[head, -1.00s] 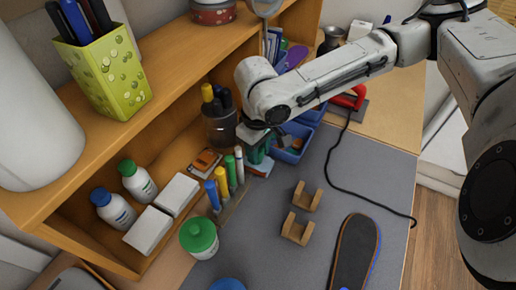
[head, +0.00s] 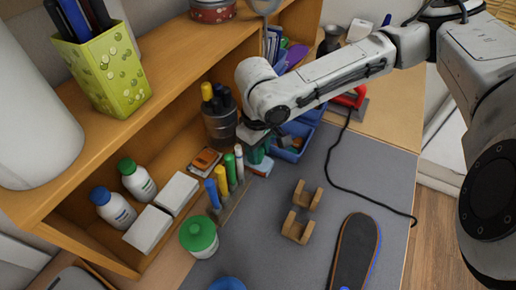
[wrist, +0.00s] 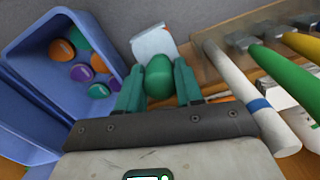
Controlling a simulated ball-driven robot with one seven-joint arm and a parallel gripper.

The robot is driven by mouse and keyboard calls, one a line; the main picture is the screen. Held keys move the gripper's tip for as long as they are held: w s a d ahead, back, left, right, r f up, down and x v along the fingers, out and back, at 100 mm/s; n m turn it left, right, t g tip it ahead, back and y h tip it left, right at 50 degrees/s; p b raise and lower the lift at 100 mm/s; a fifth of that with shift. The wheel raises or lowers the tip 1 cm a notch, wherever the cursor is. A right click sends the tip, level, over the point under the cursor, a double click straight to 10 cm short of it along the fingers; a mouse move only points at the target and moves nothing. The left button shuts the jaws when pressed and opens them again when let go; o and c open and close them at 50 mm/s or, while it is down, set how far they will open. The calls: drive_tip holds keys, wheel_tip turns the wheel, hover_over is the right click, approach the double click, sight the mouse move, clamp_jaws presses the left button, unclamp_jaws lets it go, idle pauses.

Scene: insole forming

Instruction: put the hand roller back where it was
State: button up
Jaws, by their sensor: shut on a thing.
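My gripper (wrist: 158,88) is shut on a green, rounded thing, seen end-on between its teal fingers. It looks like the handle end of the hand roller (wrist: 159,76); its roller end is hidden below. In the head view my gripper (head: 257,150) points down between the tool rack and the blue bins, mostly hidden by my arm. Two wooden U-shaped cradles (head: 297,228) stand empty on the grey mat (head: 275,252).
The rack (wrist: 215,78) with white, green and yellow sticks is close on the right. A blue bin (wrist: 28,62) with coloured pieces is on the left. A white card (wrist: 153,42) lies beyond the fingers.

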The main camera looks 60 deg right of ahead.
drive_tip(key=o, duration=1.6)
drive_tip(key=shift+o, duration=0.2)
drive_tip(key=shift+a, duration=0.25)
drive_tip(key=shift+c, duration=0.8)
drive_tip(key=shift+r, duration=0.1)
drive_tip(key=shift+w+r+p, duration=0.1)
drive_tip(key=shift+r+p, duration=0.6)
drive_tip(key=shift+p, duration=0.05)
drive_tip(key=shift+o, duration=0.8)
drive_tip(key=shift+r+p, duration=0.45)
drive_tip(key=shift+p, duration=0.05)
drive_tip(key=shift+d+r+p, duration=0.2)
drive_tip(key=shift+r+p, duration=2.5)
drive_tip(key=shift+r, duration=0.55)
